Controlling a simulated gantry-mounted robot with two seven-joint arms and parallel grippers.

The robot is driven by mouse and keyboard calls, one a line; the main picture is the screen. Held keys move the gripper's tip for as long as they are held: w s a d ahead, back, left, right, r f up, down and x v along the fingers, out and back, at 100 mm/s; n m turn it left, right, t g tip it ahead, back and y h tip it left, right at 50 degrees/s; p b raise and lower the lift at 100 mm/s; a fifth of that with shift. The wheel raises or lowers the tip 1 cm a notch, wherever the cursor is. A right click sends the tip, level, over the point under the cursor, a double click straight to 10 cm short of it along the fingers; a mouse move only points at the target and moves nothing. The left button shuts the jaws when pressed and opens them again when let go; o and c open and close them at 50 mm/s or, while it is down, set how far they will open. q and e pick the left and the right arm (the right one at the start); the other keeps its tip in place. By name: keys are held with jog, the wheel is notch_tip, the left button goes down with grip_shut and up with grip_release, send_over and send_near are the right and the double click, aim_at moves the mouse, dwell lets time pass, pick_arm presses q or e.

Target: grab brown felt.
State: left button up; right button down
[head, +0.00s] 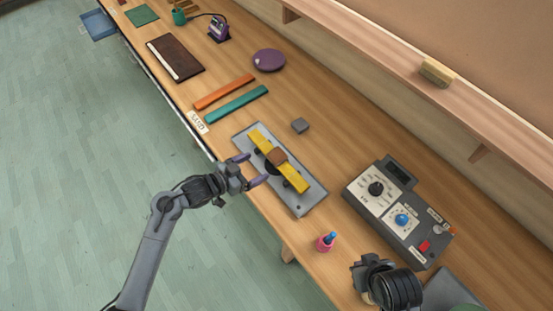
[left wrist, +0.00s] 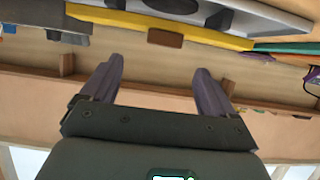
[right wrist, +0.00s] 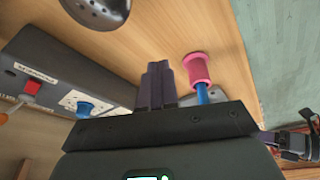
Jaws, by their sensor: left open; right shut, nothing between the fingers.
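The brown felt (head: 277,156) is a small block-like piece lying across the middle of a yellow bar (head: 294,179), which rests on black supports on a grey base plate (head: 308,200). The felt also shows in the left wrist view (left wrist: 165,38), beyond and between my fingers, against the yellow bar. My left gripper (head: 252,169) is open and empty, at the table-edge side of the plate, its fingers pointing toward the felt and apart from it. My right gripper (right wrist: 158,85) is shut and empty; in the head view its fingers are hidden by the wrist.
A grey control box (head: 400,212) with knobs stands right of the plate. A pink holder (head: 326,242) with a blue handle stands near the front edge. Orange (head: 224,91) and teal (head: 236,104) bars lie farther left.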

aim_at(275, 156)
pick_arm(q)
jog(key=shift+w+x, duration=0.25)
jog(key=shift+x, duration=4.65)
jog(key=shift+a+r, duration=0.15)
jog(key=shift+r, duration=0.05)
jog(key=c, duration=1.1)
